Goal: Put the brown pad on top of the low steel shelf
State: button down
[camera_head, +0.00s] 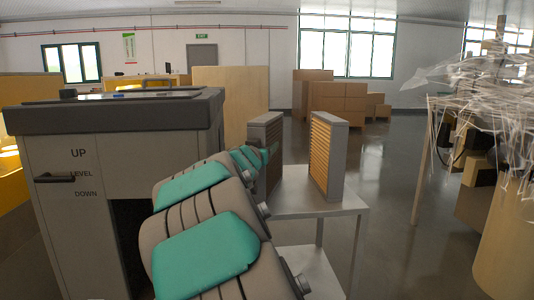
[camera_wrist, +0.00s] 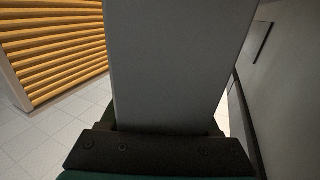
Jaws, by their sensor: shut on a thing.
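The low steel shelf (camera_head: 345,202) stands in the middle of the head view, with a flat top and a lower board. A grey-framed pad with a brown slatted face (camera_head: 272,172) stands upright at the left of its top; I cannot tell whether its base touches the shelf. My gripper (camera_head: 256,157) is shut on this pad from the left. In the wrist view the pad's plain grey frame (camera_wrist: 175,65) fills the middle, above my gripper (camera_wrist: 165,128). The arm hides the pad's lower left part and the shelf's left side.
A second upright pad, with orange-tan slats (camera_head: 320,155), stands on the shelf to the right; its slats also show in the wrist view (camera_wrist: 55,45). A grey cabinet (camera_head: 90,150) is close on the left. Clear wrapping (camera_head: 490,95) hangs at right. The shelf top's right front is clear.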

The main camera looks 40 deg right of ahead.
jog(key=shift+c, duration=0.6)
grip_release()
jog(key=shift+f, duration=0.1)
jog(key=p+v, duration=0.1)
jog(key=v, duration=1.1)
